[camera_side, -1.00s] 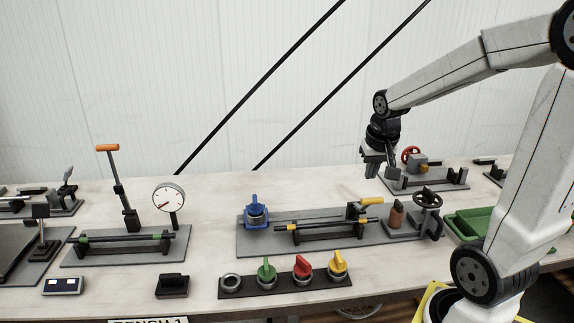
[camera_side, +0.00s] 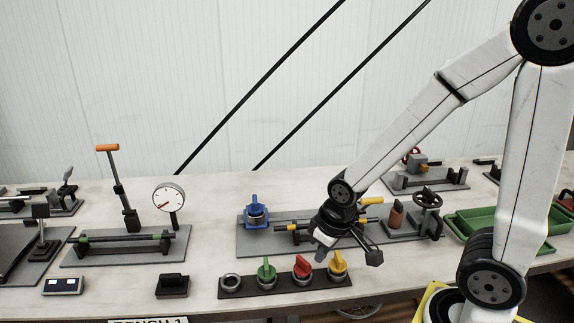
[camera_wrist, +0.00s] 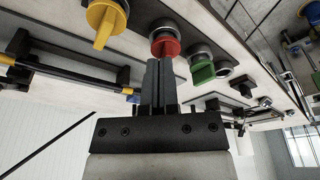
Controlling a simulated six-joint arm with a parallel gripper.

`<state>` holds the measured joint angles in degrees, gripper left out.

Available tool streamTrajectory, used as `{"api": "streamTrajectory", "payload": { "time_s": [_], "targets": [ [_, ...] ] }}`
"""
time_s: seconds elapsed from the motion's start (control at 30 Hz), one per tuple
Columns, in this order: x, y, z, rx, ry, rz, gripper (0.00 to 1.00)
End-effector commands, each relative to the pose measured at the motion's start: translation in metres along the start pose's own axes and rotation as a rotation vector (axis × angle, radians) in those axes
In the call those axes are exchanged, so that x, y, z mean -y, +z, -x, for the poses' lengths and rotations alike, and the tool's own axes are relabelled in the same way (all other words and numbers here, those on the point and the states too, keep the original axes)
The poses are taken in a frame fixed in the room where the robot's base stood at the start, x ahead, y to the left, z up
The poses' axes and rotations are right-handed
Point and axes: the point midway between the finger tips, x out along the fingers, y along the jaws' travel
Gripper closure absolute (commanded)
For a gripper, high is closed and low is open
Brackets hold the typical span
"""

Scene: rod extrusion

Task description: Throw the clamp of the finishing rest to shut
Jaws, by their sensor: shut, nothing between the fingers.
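In the side view, the middle station has a dark rod with yellow bands lying in a black rest (camera_side: 300,236). A clamp with a yellow handle (camera_side: 371,201) shows at the rest's right end, partly behind my wrist. The frames do not label which rest is the finishing one. My gripper (camera_side: 320,255) is in front of this rest, above the row of knobs, and apart from the clamp handle. In the wrist view, my gripper (camera_wrist: 159,64) is shut and empty, its fingers overlapping the view toward the red knob (camera_wrist: 165,42). The black rest (camera_wrist: 70,68) shows at left there.
Green (camera_side: 266,270), red (camera_side: 303,268) and yellow (camera_side: 338,264) knobs stand in front of the station.

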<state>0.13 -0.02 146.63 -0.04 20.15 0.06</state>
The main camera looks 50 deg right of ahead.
Motion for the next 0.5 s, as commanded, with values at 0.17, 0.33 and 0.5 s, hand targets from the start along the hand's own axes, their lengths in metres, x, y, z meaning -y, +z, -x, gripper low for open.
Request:
{"api": "streamTrajectory", "payload": {
  "time_s": [0.17, 0.33, 0.5],
  "targets": [
    [0.001, 0.0, 0.0, -0.001, -0.001, 0.007, 0.68],
    [-0.006, -0.003, 0.004, -0.002, 0.006, 0.038, 0.41],
    [-0.024, -0.009, 0.015, 0.001, 0.024, 0.127, 0.41]
  ]
}}
